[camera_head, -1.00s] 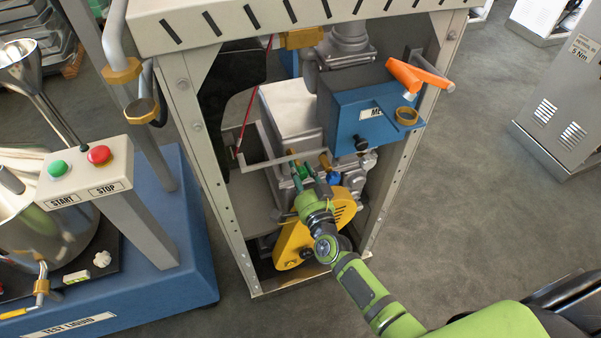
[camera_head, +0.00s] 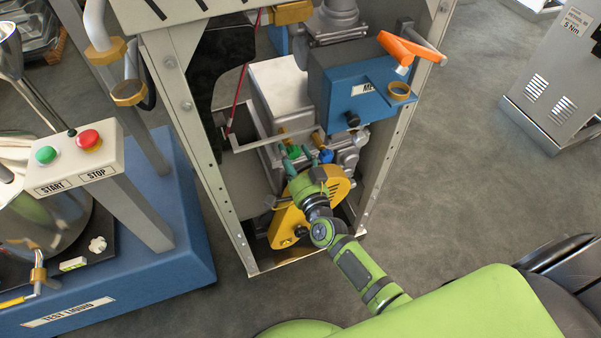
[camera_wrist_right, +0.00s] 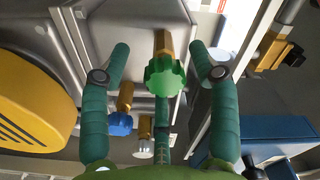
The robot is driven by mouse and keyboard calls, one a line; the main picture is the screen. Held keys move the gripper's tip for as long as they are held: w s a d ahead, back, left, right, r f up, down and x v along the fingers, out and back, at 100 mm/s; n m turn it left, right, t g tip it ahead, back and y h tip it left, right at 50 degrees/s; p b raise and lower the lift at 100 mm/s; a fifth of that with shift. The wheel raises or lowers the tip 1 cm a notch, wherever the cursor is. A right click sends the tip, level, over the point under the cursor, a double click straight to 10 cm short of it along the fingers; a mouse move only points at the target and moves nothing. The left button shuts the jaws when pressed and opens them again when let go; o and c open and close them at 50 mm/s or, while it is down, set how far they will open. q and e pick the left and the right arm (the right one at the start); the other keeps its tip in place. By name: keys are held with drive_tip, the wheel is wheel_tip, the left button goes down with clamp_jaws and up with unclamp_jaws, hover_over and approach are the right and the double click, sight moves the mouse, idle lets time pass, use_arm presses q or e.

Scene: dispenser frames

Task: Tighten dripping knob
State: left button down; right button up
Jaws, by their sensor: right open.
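In the wrist view, a green knob (camera_wrist_right: 163,77) on a brass stem comes out of the grey metal housing. My right gripper (camera_wrist_right: 162,58) is open, with one finger on each side of the green knob and a gap to both; a third finger is below it. A blue knob (camera_wrist_right: 120,123) and a small whitish knob (camera_wrist_right: 143,149) sit lower, near the fingers. In the head view, my right gripper (camera_head: 294,151) reaches into the frame at the green knob (camera_head: 293,151), with the blue knob (camera_head: 326,156) to its right. I cannot see any drip. My left gripper is out of view.
A yellow guard (camera_head: 290,222) lies just under my right wrist. A blue box (camera_head: 345,92) with an orange-handled tool (camera_head: 400,47) stands above right. Frame posts (camera_head: 400,150) flank the opening. A START/STOP panel (camera_head: 75,160) is at left. Open floor lies right.

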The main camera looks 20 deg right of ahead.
drive_tip(key=s, duration=1.1)
drive_tip(key=shift+w+d, duration=0.1)
drive_tip(key=w+n, duration=0.6)
drive_tip(key=w, duration=0.1)
drive_tip(key=w+n, duration=0.4)
drive_tip(key=shift+d+r, duration=0.2)
drive_tip(key=shift+r, duration=0.1)
drive_tip(key=c, duration=1.1)
